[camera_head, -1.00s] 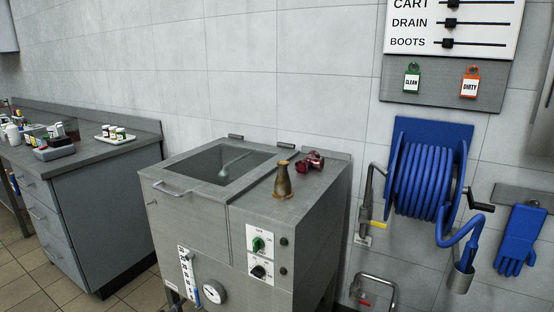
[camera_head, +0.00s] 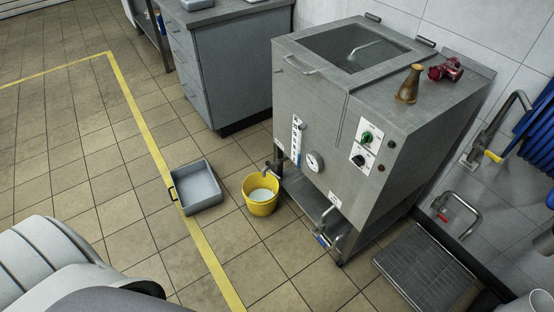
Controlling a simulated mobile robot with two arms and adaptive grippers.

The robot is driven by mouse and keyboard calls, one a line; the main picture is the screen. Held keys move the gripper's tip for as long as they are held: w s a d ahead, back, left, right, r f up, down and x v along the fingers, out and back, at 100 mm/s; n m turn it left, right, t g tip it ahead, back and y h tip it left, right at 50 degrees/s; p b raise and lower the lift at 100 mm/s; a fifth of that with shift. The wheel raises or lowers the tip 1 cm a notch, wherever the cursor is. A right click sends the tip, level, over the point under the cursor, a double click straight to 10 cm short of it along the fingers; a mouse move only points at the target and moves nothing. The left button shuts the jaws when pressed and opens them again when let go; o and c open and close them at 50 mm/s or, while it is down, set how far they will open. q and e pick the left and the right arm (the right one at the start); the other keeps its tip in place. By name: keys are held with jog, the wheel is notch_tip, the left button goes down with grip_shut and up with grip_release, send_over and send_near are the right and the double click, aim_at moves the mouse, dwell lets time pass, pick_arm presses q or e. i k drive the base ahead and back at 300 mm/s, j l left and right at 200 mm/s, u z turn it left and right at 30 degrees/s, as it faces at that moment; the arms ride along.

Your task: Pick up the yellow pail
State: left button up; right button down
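The yellow pail (camera_head: 261,204) stands upright on the tiled floor, in front of the steel mixer's lower left corner. It holds something pale, perhaps liquid, inside. A pipe with a dark handle from the mixer reaches close above its rim; I cannot tell whether they touch. Neither of my grippers shows in the head view, so their state is hidden.
A grey tray (camera_head: 196,187) lies on the floor just left of the pail. The steel mixer (camera_head: 318,122) stands behind it, with a drain grate (camera_head: 425,262) to the right. A grey cabinet (camera_head: 225,70) stands at the back. Floor left of the yellow line (camera_head: 150,144) is clear.

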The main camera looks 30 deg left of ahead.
aim_at(261, 193)
jog(key=u, duration=1)
jog(key=i+j+z, duration=0.1)
jog(key=j, duration=0.3)
jog(key=i, duration=0.1)
